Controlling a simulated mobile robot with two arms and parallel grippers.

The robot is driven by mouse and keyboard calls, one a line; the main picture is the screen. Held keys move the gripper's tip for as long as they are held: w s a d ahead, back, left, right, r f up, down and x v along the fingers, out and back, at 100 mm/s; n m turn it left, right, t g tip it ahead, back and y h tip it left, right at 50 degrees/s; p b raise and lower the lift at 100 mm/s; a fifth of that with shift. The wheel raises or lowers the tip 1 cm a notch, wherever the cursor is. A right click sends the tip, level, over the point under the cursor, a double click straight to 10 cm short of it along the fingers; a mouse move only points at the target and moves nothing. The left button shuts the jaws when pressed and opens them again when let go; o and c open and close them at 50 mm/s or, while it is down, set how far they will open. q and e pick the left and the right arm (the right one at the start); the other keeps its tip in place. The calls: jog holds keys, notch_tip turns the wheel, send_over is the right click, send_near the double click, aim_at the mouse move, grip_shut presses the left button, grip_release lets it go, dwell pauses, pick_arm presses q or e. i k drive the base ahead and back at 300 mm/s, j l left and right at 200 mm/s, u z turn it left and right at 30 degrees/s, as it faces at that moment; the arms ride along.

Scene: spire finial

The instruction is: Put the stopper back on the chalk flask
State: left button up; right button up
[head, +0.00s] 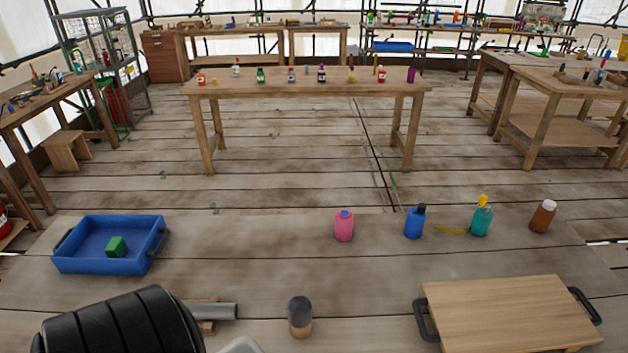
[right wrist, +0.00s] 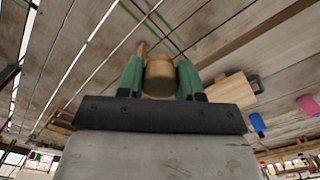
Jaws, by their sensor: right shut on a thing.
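In the right wrist view my right gripper (right wrist: 160,78) has green fingers and is shut on a tan, cork-coloured round piece (right wrist: 160,72), which looks like the stopper. Its lower end is hidden by the gripper body. In the head view a small jar (head: 300,316) with a grey top and tan lower part shows near the bottom edge. Farther back stand a pink flask (head: 344,228) with a blue top, a blue one (head: 413,226) with a dark cap, a teal one (head: 481,223) and a brown one (head: 543,217). I cannot tell which is the chalk flask. My left gripper is not in view.
A blue tray (head: 84,264) holding a green block (head: 116,247) sits at left. A wooden board (head: 510,313) with black handles lies at front right. The middle of the near surface is mostly clear.

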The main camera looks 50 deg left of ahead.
aim_at(343, 218)
jog(key=k+j, duration=0.1)
jog(key=j, duration=0.2)
jog(key=k+j, duration=0.15)
jog(key=j, duration=0.15)
jog(key=k+j, duration=0.1)
jog(key=j, duration=0.25)
jog(key=k+j, duration=0.1)
jog(key=j, duration=0.2)
